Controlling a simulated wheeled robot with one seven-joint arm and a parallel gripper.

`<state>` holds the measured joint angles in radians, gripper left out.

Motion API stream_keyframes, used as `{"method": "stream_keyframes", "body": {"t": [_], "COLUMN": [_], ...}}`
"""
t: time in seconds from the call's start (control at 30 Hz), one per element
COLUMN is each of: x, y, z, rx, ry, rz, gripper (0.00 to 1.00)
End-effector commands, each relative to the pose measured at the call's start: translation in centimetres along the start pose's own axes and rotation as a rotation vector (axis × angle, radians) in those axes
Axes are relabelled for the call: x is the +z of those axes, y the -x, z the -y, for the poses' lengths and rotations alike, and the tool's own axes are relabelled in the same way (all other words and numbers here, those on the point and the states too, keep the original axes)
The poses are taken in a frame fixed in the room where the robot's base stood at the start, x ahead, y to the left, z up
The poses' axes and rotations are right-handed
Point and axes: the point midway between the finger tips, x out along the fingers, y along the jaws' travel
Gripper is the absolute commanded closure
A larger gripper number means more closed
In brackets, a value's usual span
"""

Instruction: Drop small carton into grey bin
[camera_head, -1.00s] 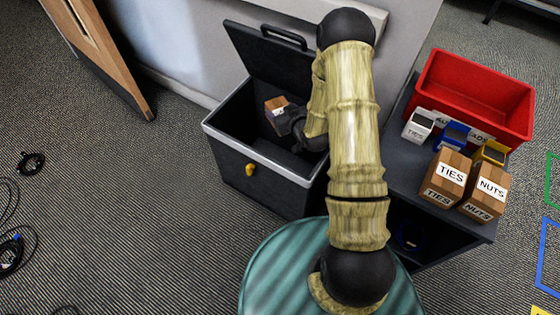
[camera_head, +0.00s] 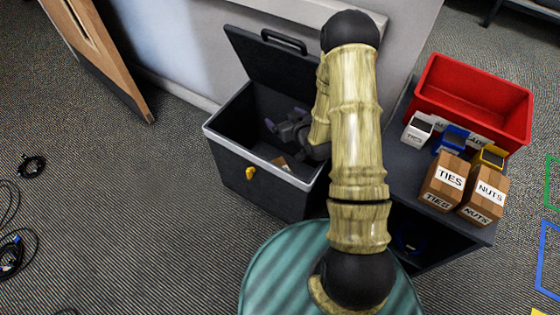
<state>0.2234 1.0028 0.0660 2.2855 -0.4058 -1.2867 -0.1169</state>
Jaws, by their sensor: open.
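The grey bin (camera_head: 236,172) stands left of my arm with its lid raised against the wall and a yellow latch on its front. The small carton (camera_head: 279,162) lies low inside the bin, near the front wall. Only a small brown part of it shows over the rim. My gripper (camera_head: 272,127) is open and empty in the mouth of the bin, above the carton and apart from it. My forearm hides the bin's right side.
A dark cabinet (camera_head: 399,168) stands to the right. On it are a red bin (camera_head: 470,97), two cartons labelled TIES (camera_head: 446,178) and NUTS (camera_head: 486,193), and several small coloured bins. Cables (camera_head: 32,166) lie on the carpet at far left. A wooden door (camera_head: 101,52) stands at upper left.

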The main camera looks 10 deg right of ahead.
Motion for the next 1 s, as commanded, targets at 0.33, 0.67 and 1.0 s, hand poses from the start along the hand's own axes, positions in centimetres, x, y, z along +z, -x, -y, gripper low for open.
{"method": "stream_keyframes", "body": {"t": [0.33, 0.67, 1.0], "x": [-0.2, -0.1, -0.1], "y": [7.0, 9.7, 9.6], "z": [0.0, 0.0, 0.0], "rx": [0.001, 0.001, 0.000], "ry": [-0.002, 0.000, 0.000], "rz": [0.002, -0.001, -0.001], "gripper": [0.11, 0.11, 0.11]}}
